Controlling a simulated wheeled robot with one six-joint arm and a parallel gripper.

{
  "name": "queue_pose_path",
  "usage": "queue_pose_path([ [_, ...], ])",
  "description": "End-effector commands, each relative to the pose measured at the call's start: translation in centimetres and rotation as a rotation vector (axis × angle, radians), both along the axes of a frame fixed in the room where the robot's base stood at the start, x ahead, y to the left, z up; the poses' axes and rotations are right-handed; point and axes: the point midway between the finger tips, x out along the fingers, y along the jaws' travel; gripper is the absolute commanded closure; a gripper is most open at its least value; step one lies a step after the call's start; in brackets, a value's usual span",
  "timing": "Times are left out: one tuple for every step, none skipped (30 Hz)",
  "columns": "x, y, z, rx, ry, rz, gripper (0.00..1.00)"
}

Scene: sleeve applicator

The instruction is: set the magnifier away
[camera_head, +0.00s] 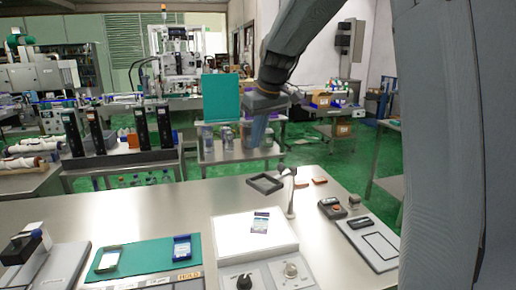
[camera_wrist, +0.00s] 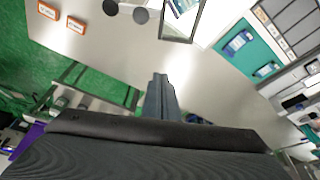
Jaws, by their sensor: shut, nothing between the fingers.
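A dark square frame (camera_head: 265,184), which looks like the magnifier, shows just behind the lit panel, beside a slim pale post (camera_head: 291,195). Whether the two are joined is too small to tell. In the wrist view the frame (camera_wrist: 179,40) is at the top, cut by the picture edge, and part of a printed card shows through it. My gripper (camera_head: 256,143) hangs above the far side of the bench, apart from the frame. Its fingers (camera_wrist: 160,77) are shut and empty.
A lit white panel (camera_head: 230,238) carries a printed card (camera_head: 260,222). Two orange blocks (camera_head: 320,180), a small dark device (camera_head: 331,208) and a grey plate (camera_head: 378,248) are at right. The bench's back left is clear.

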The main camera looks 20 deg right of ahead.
Motion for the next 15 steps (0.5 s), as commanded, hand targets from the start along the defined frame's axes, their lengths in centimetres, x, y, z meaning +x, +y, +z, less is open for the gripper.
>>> queue_pose_path([
  [0.1,0.1,-0.7,0.000,0.003,-0.001,1.00],
  [0.2,0.2,-1.2,0.000,0.005,0.000,1.00],
  [0.5,0.2,-1.9,0.000,0.005,0.000,1.00],
  [0.7,0.3,-2.4,-0.001,0.004,-0.001,1.00],
  [0.8,0.3,-3.0,-0.001,0.004,-0.001,1.00],
  [1.1,0.4,-3.7,0.000,0.004,-0.002,1.00],
  [1.2,0.5,-4.3,0.000,0.004,-0.002,1.00],
  [1.4,0.6,-4.8,0.000,0.004,-0.003,1.00],
  [1.6,0.7,-5.6,0.000,0.005,-0.003,1.00],
  [1.8,0.7,-6.2,-0.001,0.004,-0.004,1.00],
  [2.0,0.8,-6.8,0.000,0.005,-0.003,1.00],
  [2.2,0.9,-7.4,0.001,0.004,-0.003,1.00],
  [2.4,1.0,-8.0,0.000,0.005,-0.003,1.00],
  [2.5,1.1,-8.5,0.000,0.005,-0.003,1.00],
  [1.9,0.6,-8.1,0.000,0.000,-0.005,1.00],
])
